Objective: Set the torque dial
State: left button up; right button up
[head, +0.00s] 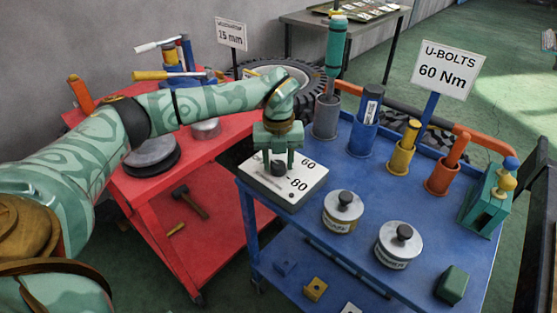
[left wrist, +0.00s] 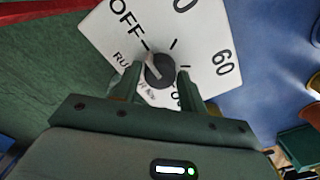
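The torque dial is a dark round knob (head: 278,167) on a white plate (head: 305,184) at the near left corner of the blue cart. The plate shows 60 and 80 in the head view. In the left wrist view the knob (left wrist: 160,70) has a pale mark, and the plate (left wrist: 195,38) reads OFF and 60, other labels being partly covered. My left gripper (head: 278,160) points down over the plate. Its fingers (left wrist: 158,82) stand on either side of the knob with small gaps, so it looks open. My right gripper is not in view.
A sign (head: 447,70) reads U-BOLTS 60 Nm. The blue cart (head: 330,250) also carries two lidded tins (head: 342,212) (head: 398,245), coloured cups with tools (head: 402,148) and a green block (head: 452,284). A red cart (head: 160,200) stands to the left, a tyre (head: 290,85) behind.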

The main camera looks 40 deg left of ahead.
pick_arm(q)
jog(key=c, duration=0.5)
